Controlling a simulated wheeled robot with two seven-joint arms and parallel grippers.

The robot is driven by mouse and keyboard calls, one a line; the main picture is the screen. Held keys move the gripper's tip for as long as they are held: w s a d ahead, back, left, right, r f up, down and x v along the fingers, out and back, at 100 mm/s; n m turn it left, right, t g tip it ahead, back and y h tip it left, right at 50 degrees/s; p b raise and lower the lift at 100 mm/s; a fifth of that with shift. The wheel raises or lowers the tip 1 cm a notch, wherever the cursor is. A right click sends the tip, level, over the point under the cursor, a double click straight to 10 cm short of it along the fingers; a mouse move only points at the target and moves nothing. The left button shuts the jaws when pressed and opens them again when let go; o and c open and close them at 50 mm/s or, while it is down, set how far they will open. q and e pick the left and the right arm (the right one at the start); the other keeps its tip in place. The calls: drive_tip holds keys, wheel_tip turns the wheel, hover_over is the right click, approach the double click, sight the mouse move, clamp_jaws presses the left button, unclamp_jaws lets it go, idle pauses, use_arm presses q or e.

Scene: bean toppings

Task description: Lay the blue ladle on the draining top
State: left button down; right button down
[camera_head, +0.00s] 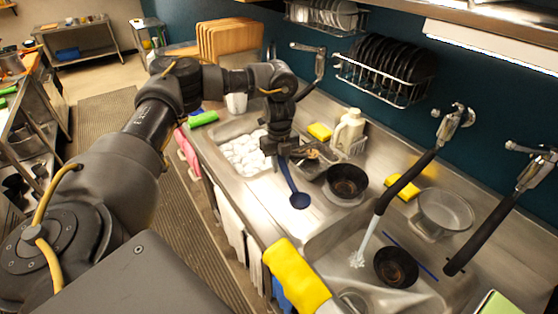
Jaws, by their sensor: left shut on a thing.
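The blue ladle (299,200) has a long dark-blue handle and a round bowl. My left gripper (280,157) is over the counter between the two sinks, shut on the upper end of the ladle's handle. The bowl hangs toward the front of the metal draining top (275,210); I cannot tell whether it touches the surface. The fingertips are partly hidden by the gripper body. My right gripper is not in view.
A dark pan (347,181) and a tray (316,160) stand right of the ladle. A sink of white dishes (245,152) is to the left. The right sink holds a dark bowl (396,267). A yellow cloth (296,276) hangs over the front edge.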

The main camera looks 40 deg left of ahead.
use_arm(q)
drive_tip(key=shift+a, duration=0.15)
drive_tip(key=shift+f, duration=0.15)
wheel_tip(320, 180, down, 6)
drive_tip(key=b, duration=0.5)
drive_tip(key=shift+b, duration=0.3)
drive_tip(key=shift+f+b, duration=0.3)
drive_tip(key=shift+f, duration=1.05)
drive_tip(key=c, duration=1.2)
unclamp_jaws()
drive_tip(key=shift+o, duration=0.2)
